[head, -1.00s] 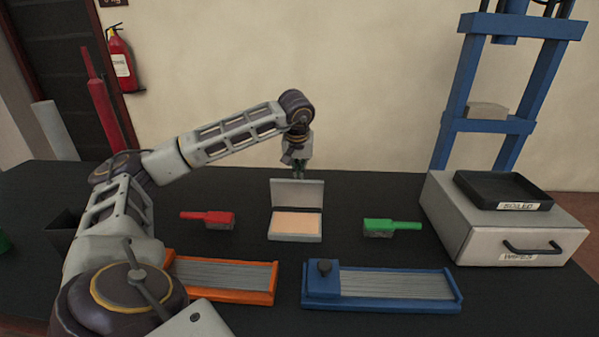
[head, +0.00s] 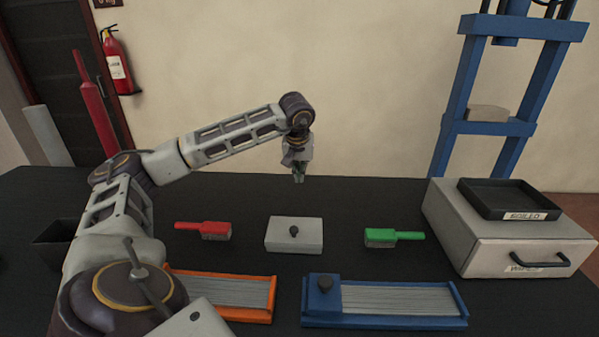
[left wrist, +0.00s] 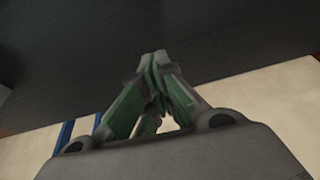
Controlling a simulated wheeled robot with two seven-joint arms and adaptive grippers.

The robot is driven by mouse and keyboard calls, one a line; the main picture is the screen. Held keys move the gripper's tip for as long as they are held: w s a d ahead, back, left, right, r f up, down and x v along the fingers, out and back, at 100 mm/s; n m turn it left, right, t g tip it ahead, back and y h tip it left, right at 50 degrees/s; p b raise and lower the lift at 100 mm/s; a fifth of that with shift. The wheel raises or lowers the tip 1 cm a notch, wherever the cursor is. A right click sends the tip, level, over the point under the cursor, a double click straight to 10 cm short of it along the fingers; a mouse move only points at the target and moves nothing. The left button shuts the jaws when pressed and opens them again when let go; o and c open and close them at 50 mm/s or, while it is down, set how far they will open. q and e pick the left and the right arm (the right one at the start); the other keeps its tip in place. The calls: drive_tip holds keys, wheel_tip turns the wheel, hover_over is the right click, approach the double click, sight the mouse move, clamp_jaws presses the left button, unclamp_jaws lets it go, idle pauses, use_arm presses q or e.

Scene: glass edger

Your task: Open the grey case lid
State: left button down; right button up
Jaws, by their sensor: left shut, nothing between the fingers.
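The grey case (head: 293,237) sits on the black table in the middle of the head view. Its lid is down and flat, with a dark round knob (head: 294,231) on top. The inside of the case is hidden. My left gripper (head: 299,179) is above and behind the case, pointing down, apart from the lid and empty. In the left wrist view its green-padded fingers (left wrist: 155,85) meet at the tips. The case does not show in that view. My right gripper is not in view.
A red-handled brush (head: 205,230) lies left of the case, a green-handled one (head: 393,237) right. Orange (head: 225,296) and blue (head: 400,305) ribbed trays lie in front. A grey drawer box (head: 480,245) with a black tray (head: 510,199) stands right.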

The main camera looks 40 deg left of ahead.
use_arm(q)
drive_tip(key=v, duration=0.9)
drive_tip(key=shift+r+p, duration=0.3)
drive_tip(key=shift+p, duration=0.1)
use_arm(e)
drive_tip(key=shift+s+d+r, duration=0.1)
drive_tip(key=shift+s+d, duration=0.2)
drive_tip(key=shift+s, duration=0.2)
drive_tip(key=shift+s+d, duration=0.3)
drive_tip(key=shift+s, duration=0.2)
